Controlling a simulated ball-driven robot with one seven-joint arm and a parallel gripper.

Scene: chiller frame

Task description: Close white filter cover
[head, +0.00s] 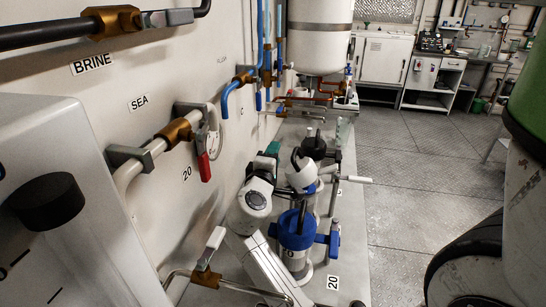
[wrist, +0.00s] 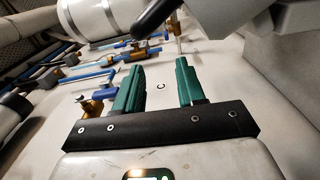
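A filter housing with a blue collar (head: 297,232) stands on the ledge, its pale bowl below. Behind it is a white rounded part (head: 301,175) with a dark curved edge. It may be the white filter cover, but I cannot tell surely how far it is open. My gripper (wrist: 157,66) shows two green fingers, parallel and well apart, with nothing between them. In the head view its green part (head: 272,149) shows small beside the wall, behind my white wrist. In the wrist view the fingers point towards the pale wall panel. No finger visibly touches the cover.
A white tank (head: 319,35) and blue pipes (head: 233,95) stand behind. A red-handled valve (head: 204,167) and a lever valve (head: 208,255) are on the left. In the wrist view a dark rod (wrist: 155,19) crosses above the fingers. The floor (head: 420,160) at right is clear.

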